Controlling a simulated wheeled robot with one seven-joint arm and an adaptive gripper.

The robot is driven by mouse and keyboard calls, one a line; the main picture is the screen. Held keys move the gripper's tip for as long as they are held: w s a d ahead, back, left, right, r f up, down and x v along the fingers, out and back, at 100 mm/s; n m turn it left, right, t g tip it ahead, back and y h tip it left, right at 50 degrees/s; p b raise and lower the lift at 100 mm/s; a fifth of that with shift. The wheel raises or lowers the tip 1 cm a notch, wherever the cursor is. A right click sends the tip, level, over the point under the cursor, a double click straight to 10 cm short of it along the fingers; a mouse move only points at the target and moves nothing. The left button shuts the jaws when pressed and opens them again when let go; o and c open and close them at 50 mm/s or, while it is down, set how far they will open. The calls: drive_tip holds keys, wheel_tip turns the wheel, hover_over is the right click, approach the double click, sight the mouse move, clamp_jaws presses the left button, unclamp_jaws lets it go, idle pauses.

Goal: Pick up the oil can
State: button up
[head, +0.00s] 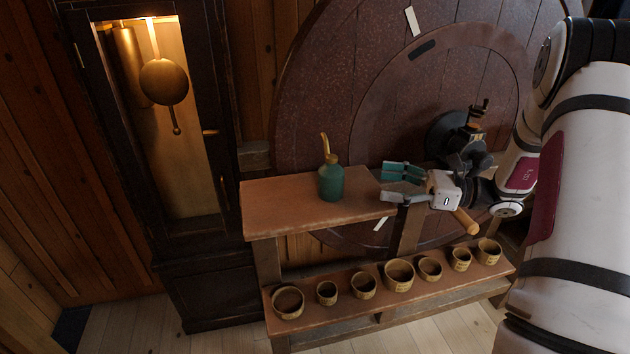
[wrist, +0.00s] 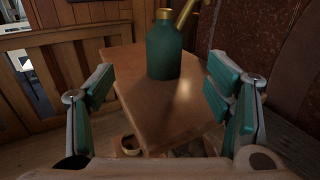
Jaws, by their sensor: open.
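The oil can (head: 331,181) is a dark green bottle with a brass neck and spout. It stands upright on the upper wooden shelf (head: 285,212).
Several small round wooden cups (head: 398,275) stand in a row on the lower shelf (head: 450,285). A large dark wooden wheel (head: 330,80) rises behind the shelf. A tall clock case with a pendulum (head: 164,82) stands at left. The shelf top around the can is clear.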

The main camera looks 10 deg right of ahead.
drive_tip(key=p, duration=0.1)
approach(331, 173)
drive_tip(key=w+a, duration=0.1)
drive_tip(key=w+a+f, duration=0.1)
drive_tip(key=w+a, duration=0.1)
drive_tip(key=shift+w+f, duration=0.1)
drive_tip(key=shift+f, duration=0.2)
drive_tip(key=shift+w+p+x, duration=0.15)
drive_tip(key=shift+p+x, duration=0.15)
drive_tip(key=shift+x, duration=1.25)
drive_tip(key=shift+w+p+x, duration=0.2)
drive_tip(key=shift+p+x, duration=0.05)
drive_tip(key=shift+x, duration=1.25)
drive_tip(key=shift+d+f, duration=0.15)
drive_tip(key=c, duration=1.2)
drive_tip(key=shift+c, duration=0.7)
